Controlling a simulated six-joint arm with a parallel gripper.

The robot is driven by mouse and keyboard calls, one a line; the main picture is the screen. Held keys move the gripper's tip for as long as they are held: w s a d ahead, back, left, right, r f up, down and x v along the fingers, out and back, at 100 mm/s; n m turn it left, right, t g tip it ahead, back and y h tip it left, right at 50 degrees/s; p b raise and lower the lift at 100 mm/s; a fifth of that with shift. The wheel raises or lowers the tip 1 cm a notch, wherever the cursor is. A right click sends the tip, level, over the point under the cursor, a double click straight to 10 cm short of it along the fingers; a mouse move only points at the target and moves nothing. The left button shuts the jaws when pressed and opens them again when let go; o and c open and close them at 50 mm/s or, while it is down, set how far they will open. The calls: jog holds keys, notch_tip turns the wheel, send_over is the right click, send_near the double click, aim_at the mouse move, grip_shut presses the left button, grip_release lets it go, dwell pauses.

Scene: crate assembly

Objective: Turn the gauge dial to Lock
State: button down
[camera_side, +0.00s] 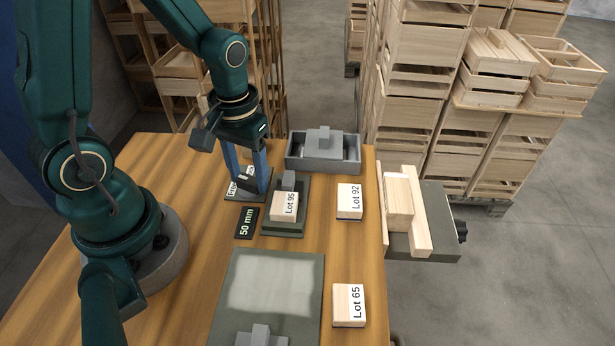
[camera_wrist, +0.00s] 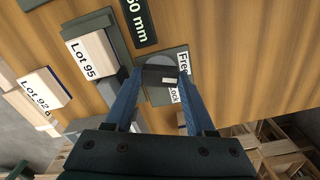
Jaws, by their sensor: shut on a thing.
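The gauge dial (camera_wrist: 158,75) is a dark knob on a grey plate, with a round grey disc and a small white mark. Beside it are white labels reading "Free" (camera_wrist: 183,60) and, partly covered, "Lock" (camera_wrist: 172,97). My gripper (camera_side: 252,187) points down at the plate beside the "50 mm" sign (camera_side: 246,222). Its two blue fingers stand either side of the knob and are shut on it. In the wrist view my gripper (camera_wrist: 158,74) frames the knob between its fingertips. I cannot tell clearly which label the white mark faces.
A "Lot 95" block (camera_side: 284,206) sits on a green fixture close right of my gripper. A grey tray (camera_side: 295,163) stands behind. "Lot 92" (camera_side: 350,201) and "Lot 65" (camera_side: 349,304) blocks lie to the right. A green mat (camera_side: 308,300) lies in front.

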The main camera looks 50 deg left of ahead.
aim_at(249, 179)
jog(key=m, duration=0.4)
jog(key=shift+m, duration=2.9)
jog(key=shift+c, duration=1.2)
grip_release()
jog(key=shift+r, duration=2.6)
